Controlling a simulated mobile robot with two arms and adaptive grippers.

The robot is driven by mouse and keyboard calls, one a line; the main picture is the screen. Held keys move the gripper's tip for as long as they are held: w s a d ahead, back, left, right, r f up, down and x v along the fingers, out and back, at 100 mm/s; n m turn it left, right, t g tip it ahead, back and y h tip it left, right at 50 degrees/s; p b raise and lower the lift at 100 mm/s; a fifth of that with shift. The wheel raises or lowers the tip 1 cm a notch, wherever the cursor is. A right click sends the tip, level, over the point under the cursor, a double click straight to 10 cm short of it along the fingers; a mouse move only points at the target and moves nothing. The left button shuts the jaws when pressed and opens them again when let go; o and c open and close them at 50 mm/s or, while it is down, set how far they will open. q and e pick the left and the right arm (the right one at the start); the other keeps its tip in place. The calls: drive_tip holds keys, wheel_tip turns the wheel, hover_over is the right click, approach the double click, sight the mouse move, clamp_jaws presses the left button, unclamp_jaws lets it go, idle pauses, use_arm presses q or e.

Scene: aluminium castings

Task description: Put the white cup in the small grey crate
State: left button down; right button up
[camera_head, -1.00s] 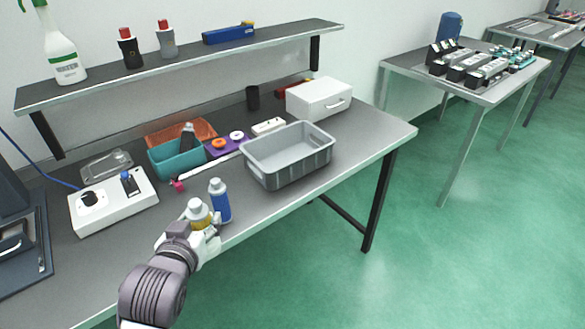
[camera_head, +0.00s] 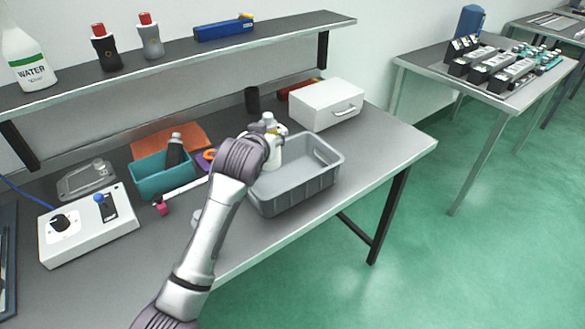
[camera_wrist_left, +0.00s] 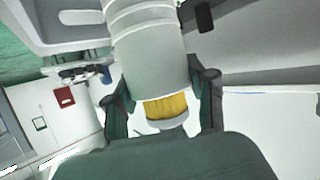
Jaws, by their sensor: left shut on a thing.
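My left gripper (camera_head: 270,130) is shut on a white ridged cylinder (camera_wrist_left: 150,45) with a yellow band and a narrow white end towards the palm. In the left wrist view a finger stands on each side of it. It looks more like a bottle than a cup, and I see no other clear white cup. In the head view it (camera_head: 271,156) appears over the back left part of the grey crate (camera_head: 300,195); its height above the crate is hard to tell. The crate's visible inside looks empty. My right gripper is out of view.
A teal bin (camera_head: 163,181) with a dark bottle stands left of the crate. A white drawer box (camera_head: 322,108) and a black cylinder (camera_head: 252,99) are behind it. A shelf (camera_head: 180,68) runs above. The bench right of the crate is clear.

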sight(267, 170)
use_arm(q)
drive_tip(key=shift+w+f, duration=0.15)
drive_tip(key=shift+f, duration=0.05)
drive_tip(key=f, duration=0.2)
drive_tip(key=s+f+p, duration=0.1)
drive_tip(key=f, duration=0.1)
drive_tip(key=shift+f, duration=0.3)
wheel_tip(267, 170, down, 4)
drive_tip(key=shift+w+f, duration=0.1)
drive_tip(key=shift+w, duration=0.05)
drive_tip(key=shift+f, duration=0.1)
drive_tip(key=c, duration=0.8)
unclamp_jaws()
drive_tip(key=shift+f, duration=0.15)
drive_tip(key=o, duration=0.4)
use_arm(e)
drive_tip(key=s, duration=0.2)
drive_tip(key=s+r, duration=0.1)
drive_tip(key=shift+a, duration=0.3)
